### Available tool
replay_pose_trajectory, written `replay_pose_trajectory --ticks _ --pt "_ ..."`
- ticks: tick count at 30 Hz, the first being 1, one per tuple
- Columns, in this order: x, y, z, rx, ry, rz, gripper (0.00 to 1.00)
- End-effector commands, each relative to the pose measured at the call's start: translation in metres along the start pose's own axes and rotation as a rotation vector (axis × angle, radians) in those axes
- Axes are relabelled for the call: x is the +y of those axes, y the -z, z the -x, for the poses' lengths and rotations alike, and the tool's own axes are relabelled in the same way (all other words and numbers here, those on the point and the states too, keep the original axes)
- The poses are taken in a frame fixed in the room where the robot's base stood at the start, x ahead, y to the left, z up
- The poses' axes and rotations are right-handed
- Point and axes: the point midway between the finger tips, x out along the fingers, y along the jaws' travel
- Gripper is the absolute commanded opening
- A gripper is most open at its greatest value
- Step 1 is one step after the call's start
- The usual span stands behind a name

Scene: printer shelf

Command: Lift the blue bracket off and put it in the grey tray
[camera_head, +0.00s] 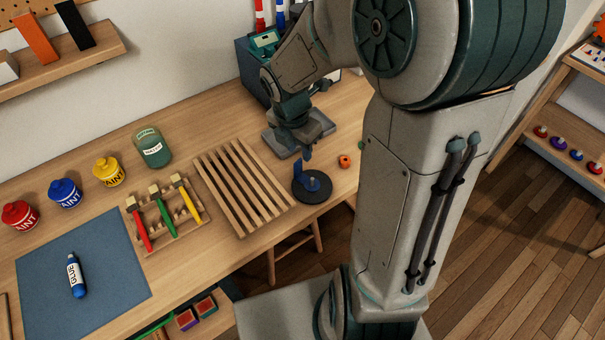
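The blue bracket (297,169) stands on a round black base (312,197) near the front right edge of the table. A thin upright blue part and a lower rounded blue part show there; I cannot tell whether they are one piece. My gripper (307,153) points down just above and behind the bracket, apart from it as far as I can see. Its fingers are small and partly hidden, so their opening does not show.
A slatted wooden rack (240,187) lies just left of the round base. A small orange-red piece (345,161) lies to its right. A dark box (250,70) stands behind the tray. Tools on a wooden stand (165,215), paint pots and a blue mat (110,290) fill the left.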

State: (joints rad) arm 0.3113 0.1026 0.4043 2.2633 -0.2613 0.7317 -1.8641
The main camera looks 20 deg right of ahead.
Motion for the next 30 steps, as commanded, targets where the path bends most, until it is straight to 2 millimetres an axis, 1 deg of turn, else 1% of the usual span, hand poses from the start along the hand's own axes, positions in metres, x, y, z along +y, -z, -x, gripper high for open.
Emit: replay_pose_trajectory --ticks 1,3,6,11,18,21,24,30 --pt "0.0 0.001 -0.012 0.004 0.002 0.0 0.33" --pt "0.0 0.001 -0.023 0.003 0.002 0.0 0.33" --pt "0.0 0.001 -0.032 0.002 0.001 -0.001 0.33" --pt "0.001 0.001 -0.041 0.001 0.001 -0.001 0.33" --pt "0.008 0.006 -0.074 0.003 0.002 0.0 0.33" --pt "0.008 0.005 -0.084 0.001 0.001 -0.002 0.33" --pt "0.008 0.005 -0.088 0.001 0.0 -0.002 0.33" --pt "0.008 0.005 -0.088 0.0 0.0 -0.003 0.33"
